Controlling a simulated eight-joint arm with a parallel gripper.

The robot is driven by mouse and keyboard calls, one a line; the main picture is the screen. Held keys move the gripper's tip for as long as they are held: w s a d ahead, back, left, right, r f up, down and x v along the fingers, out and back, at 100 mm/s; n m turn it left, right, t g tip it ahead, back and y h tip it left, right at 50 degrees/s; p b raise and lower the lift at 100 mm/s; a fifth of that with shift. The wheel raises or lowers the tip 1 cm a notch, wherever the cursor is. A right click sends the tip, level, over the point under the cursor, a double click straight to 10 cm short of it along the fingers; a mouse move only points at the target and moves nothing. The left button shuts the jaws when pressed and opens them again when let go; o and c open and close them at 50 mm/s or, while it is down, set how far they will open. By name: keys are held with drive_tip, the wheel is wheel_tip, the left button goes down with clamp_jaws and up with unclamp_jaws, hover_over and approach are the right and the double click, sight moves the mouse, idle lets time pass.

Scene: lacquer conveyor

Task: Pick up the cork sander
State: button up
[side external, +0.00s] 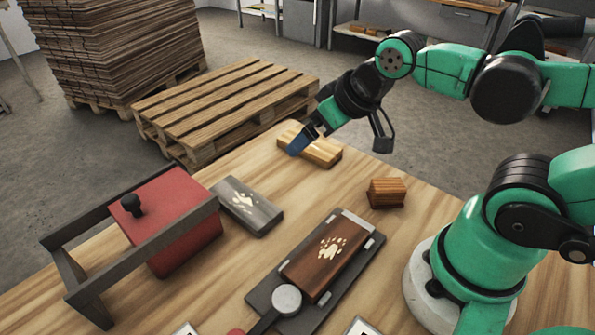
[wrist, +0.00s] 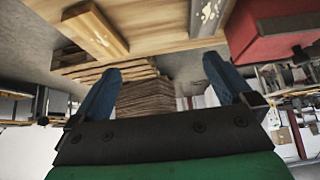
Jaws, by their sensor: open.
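A small brown block with a darker striped side (side external: 387,192), which looks like the cork sander, sits on the wooden table right of centre. It does not show in the wrist view. My gripper (side external: 302,141) is over the far end of the table, well to the left of and behind that block. In the wrist view my gripper (wrist: 162,64) shows two blue fingers spread wide with nothing between them. In the side view the fingers overlap the left part of a pale wood block (side external: 322,153); I cannot tell whether they touch it.
A grey patterned block (side external: 247,204) and a red box with a black knob (side external: 170,222) in a dark frame stand left. A dark brown patterned block (side external: 328,255) lies on a dark tray (side external: 262,290), with a round-headed tool in front. Pallets (side external: 225,105) stand behind.

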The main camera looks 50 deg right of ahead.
drive_tip(key=m+g, duration=0.7)
drive_tip(key=m, duration=0.2)
hover_over(389, 184)
wheel_tip(389, 184, down, 7)
drive_tip(key=shift+w+d+r, duration=0.1)
drive_tip(key=shift+f, duration=2.8)
drive_tip(key=shift+c, duration=0.2)
drive_tip(key=c, duration=1.2)
